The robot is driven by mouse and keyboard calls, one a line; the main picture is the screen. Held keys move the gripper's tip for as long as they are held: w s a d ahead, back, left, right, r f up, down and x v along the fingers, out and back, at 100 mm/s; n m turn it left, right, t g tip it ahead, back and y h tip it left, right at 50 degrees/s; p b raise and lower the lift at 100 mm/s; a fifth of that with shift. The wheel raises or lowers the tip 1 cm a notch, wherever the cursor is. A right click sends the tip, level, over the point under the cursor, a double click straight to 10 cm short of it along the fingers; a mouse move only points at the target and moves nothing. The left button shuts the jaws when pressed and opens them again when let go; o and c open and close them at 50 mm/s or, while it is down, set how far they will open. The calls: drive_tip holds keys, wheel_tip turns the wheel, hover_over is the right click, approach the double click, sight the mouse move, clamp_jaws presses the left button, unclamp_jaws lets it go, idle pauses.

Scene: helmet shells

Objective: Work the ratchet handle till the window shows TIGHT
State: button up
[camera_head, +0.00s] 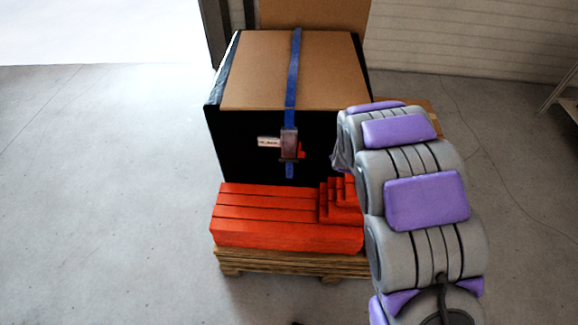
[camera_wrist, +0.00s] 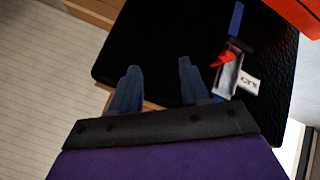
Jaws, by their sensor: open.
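A ratchet (camera_head: 289,143) with a grey body and a red part sits on a blue strap (camera_head: 293,75) over the front of a black box with a brown top. A small white label (camera_head: 268,142) is beside the ratchet; its writing is too small to read. In the wrist view the ratchet (camera_wrist: 230,75) is to the right of my gripper (camera_wrist: 157,75), with its red part and white label showing. My gripper is open and empty, its two fingers apart before the black box face. In the head view my arm hides the gripper's fingers.
Stepped red blocks (camera_head: 337,205) rise below and right of the ratchet. The floor at left is clear.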

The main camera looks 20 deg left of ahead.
drive_tip(key=w+a+f+n+t+y, duration=0.25)
drive_tip(key=a+f+n+t, duration=0.3)
drive_tip(key=a+f, duration=0.75)
drive_tip(key=s+a+f+n+t+y, duration=0.1)
drive_tip(key=s+a+f+n+t, duration=0.15)
drive_tip(key=s+f, duration=0.35)
drive_tip(key=s+a+f+n+t, duration=0.1)
drive_tip(key=s+f+n+t, duration=0.2)
drive_tip(key=s+f, duration=0.3)
drive_tip(key=b+x, duration=0.4)
drive_tip(key=x, duration=1.3)
drive_tip(key=shift+a, duration=0.3)
drive_tip(key=shift+w, duration=0.1)
drive_tip(key=shift+c, duration=0.2)
clamp_jaws()
drive_tip(key=shift+n, duration=0.3)
